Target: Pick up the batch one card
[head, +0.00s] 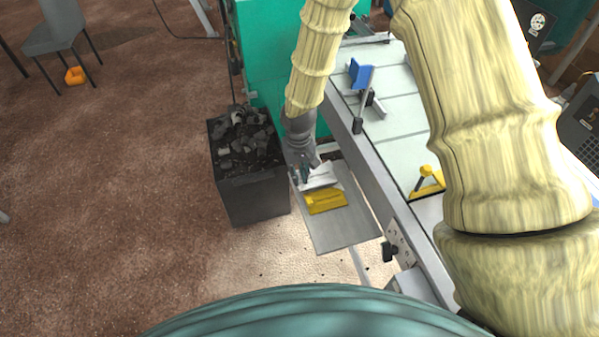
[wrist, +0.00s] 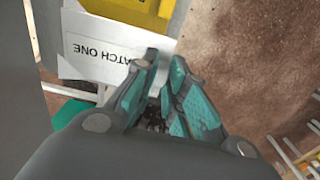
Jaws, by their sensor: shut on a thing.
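The batch one card (wrist: 95,52) is a white card with dark lettering, seen upside down in the wrist view with "ATCH ONE" legible. In the head view the card (head: 318,177) shows small and white beside a yellow object. My gripper (wrist: 165,62) is shut on the card's edge, with one finger covering part of the lettering. In the head view my gripper (head: 303,175) is at the card's left end, over the grey shelf. Whether the card touches anything beneath it cannot be told.
The yellow object (head: 326,201) lies on the grey shelf (head: 345,232), just in front of the card. A dark bin of black scraps (head: 250,195) stands close to the left. A machine table (head: 400,95) with a blue piece (head: 360,73) is to the right.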

